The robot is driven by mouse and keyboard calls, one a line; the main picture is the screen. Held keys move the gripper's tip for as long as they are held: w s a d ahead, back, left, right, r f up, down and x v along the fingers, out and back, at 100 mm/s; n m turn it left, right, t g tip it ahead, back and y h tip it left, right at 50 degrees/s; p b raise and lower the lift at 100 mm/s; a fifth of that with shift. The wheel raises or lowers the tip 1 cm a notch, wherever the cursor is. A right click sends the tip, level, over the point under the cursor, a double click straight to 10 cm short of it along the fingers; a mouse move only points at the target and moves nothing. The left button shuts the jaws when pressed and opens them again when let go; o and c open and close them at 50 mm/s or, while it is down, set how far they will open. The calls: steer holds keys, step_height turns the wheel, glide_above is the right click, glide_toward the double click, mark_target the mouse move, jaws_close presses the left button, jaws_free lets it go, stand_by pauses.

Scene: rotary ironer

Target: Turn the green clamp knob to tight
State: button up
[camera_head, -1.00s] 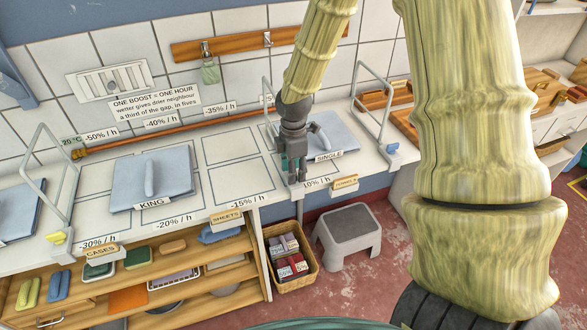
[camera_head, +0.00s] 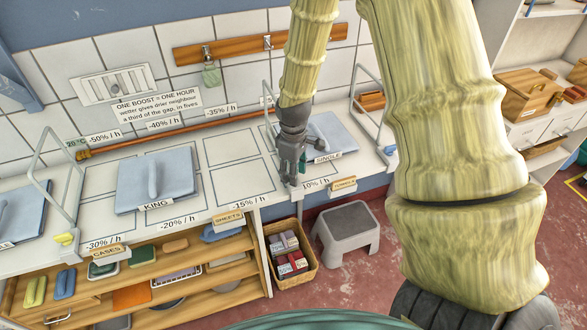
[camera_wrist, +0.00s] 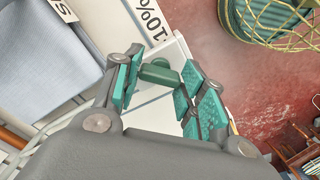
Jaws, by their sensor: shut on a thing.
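The green clamp knob (camera_wrist: 160,72) shows in the wrist view, between the teal finger pads of my gripper (camera_wrist: 157,80). It is a dark green bar with rounded ends on a pale mount at the worktop edge. My gripper is shut on it. In the head view my gripper (camera_head: 291,178) points down at the front edge of the worktop, left of the SINGLE label. There the knob is mostly hidden by the fingers, and I cannot read its tight or loose marking.
A blue SINGLE pad (camera_head: 335,137) lies just right of my gripper, and a KING pad (camera_head: 157,180) lies to the left. A yellow knob (camera_head: 65,239) and wire frames stand along the worktop. A basket (camera_head: 291,255) and a grey stool (camera_head: 346,228) are on the floor below.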

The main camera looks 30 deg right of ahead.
steer(key=m+p, duration=0.1)
steer(key=m, duration=0.3)
steer(key=shift+r+m, duration=0.1)
steer(key=shift+m, duration=0.2)
steer(key=shift+w+m+p, duration=0.1)
steer(key=shift+m+p, duration=0.2)
steer(key=shift+m, duration=1.7)
steer(key=o, duration=1)
step_height(320, 180, up, 12)
